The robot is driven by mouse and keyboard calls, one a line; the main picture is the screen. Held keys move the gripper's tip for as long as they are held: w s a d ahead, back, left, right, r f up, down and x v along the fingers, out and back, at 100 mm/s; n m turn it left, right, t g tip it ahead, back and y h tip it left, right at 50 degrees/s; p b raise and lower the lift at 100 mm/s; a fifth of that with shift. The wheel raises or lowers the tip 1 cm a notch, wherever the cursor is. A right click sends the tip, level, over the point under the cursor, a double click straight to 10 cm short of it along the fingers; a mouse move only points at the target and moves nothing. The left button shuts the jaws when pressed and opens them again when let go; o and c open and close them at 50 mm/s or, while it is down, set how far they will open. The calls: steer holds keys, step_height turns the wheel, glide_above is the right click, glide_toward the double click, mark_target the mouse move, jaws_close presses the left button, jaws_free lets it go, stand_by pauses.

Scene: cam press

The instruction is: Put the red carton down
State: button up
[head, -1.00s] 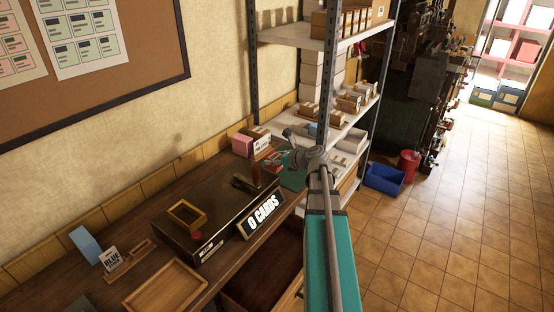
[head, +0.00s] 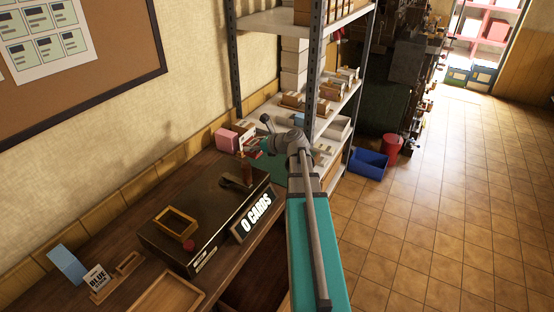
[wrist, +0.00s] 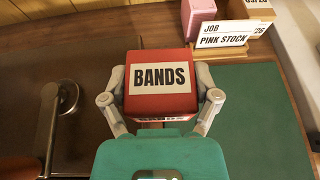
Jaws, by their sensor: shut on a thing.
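The red carton (wrist: 162,85), labelled BANDS, is between the two fingers of my gripper (wrist: 161,98) in the wrist view. The fingers are shut on its left and right sides. Behind it lie the dark wooden bench top and a green mat (wrist: 262,125). I cannot tell whether the carton touches the mat or hangs above it. In the head view the carton shows only as a small red patch (head: 254,154) beyond my arm, near the mat and the pink carton; my wrist hides part of this area.
A pink carton (wrist: 198,14) and a PINK STOCK card (wrist: 224,38) stand behind the mat. A dark press (head: 205,215) with a lever (wrist: 62,105) is to the left. Shelving (head: 322,105) stands close on the right. The mat right of the carton is bare.

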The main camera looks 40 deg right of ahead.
steer(key=s+d+r+p, duration=0.3)
steer(key=s+d, duration=0.8)
steer(key=d, duration=0.4)
steer(key=shift+s+d+n+y, duration=0.25)
steer(key=shift+d+n+y, duration=0.05)
steer(key=shift+d, duration=0.05)
steer(key=shift+w+f, duration=0.1)
steer(key=w+a+f+b, duration=0.1)
steer(key=w+f+b, duration=0.1)
steer(key=w+b, duration=0.1)
steer(key=w+a+f+b, duration=0.1)
steer(key=w+f+b, duration=0.1)
steer(key=w, duration=0.3)
steer(key=w+f+b, duration=0.3)
steer(key=w+f, duration=0.1)
steer(key=shift+a+f+b, duration=0.25)
steer(key=shift+a+b, duration=0.1)
steer(key=shift+a, duration=0.05)
steer(key=shift+w+a+f, duration=0.1)
steer(key=shift+w+f, duration=0.15)
steer(key=shift+w, duration=0.1)
